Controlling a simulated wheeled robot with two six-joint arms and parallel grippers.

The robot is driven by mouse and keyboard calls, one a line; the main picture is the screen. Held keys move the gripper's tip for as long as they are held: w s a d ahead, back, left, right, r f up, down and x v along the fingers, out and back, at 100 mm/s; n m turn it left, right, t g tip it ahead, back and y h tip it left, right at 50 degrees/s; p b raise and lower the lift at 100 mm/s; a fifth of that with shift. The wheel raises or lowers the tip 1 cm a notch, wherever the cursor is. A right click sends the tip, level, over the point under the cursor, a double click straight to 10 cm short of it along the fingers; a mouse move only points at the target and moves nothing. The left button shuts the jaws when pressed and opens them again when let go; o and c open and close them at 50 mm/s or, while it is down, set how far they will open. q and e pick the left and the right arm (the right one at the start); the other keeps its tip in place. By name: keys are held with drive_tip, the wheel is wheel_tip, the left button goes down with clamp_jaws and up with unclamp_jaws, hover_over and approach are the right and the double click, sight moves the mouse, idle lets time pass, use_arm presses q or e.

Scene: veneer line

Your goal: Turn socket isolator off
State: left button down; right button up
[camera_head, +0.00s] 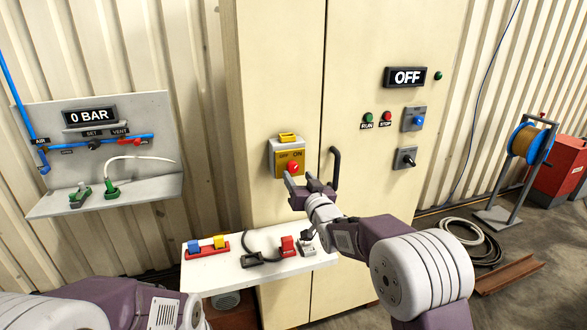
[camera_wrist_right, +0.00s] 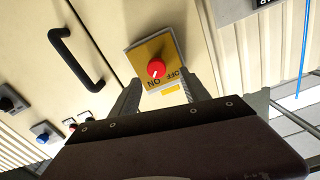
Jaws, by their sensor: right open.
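The isolator is a grey box with a yellow plate (camera_head: 280,155) on the front of the cream cabinet, marked OFF at left and ON at right. Its round red knob (camera_head: 293,167) has a white mark that appears to point toward ON. The plate, upside down, also shows in the right wrist view (camera_wrist_right: 146,48), with the red knob (camera_wrist_right: 156,68) between and beyond the fingers. My right gripper (camera_head: 299,184) is open and empty, just in front of and below the knob, apparently not touching it. My left arm shows at the lower left; its gripper is out of view.
A black door handle (camera_head: 335,166) stands out close to the right of my right gripper. A white shelf (camera_head: 213,280) with coloured blocks and a cable is below. An OFF display (camera_head: 405,77) and further switches are at right. An air panel (camera_head: 55,115) reading 0 BAR is at left.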

sight(294, 169)
drive_tip(key=x, duration=0.1)
drive_tip(key=p+x, duration=0.1)
drive_tip(key=x, duration=0.3)
drive_tip(key=shift+w+d+f, duration=0.1)
drive_tip(key=shift+d, duration=0.25)
drive_tip(key=shift+w, duration=0.25)
drive_tip(key=shift+a, duration=0.15)
use_arm(q)
wheel_tip(294, 169, up, 2)
drive_tip(key=shift+w+d+r, duration=0.1)
use_arm(e)
drive_tip(key=shift+a, duration=0.1)
clamp_jaws()
use_arm(q)
drive_tip(key=shift+w, duration=0.1)
drive_tip(key=shift+f, duration=0.2)
use_arm(e)
drive_tip(key=shift+f, duration=0.1)
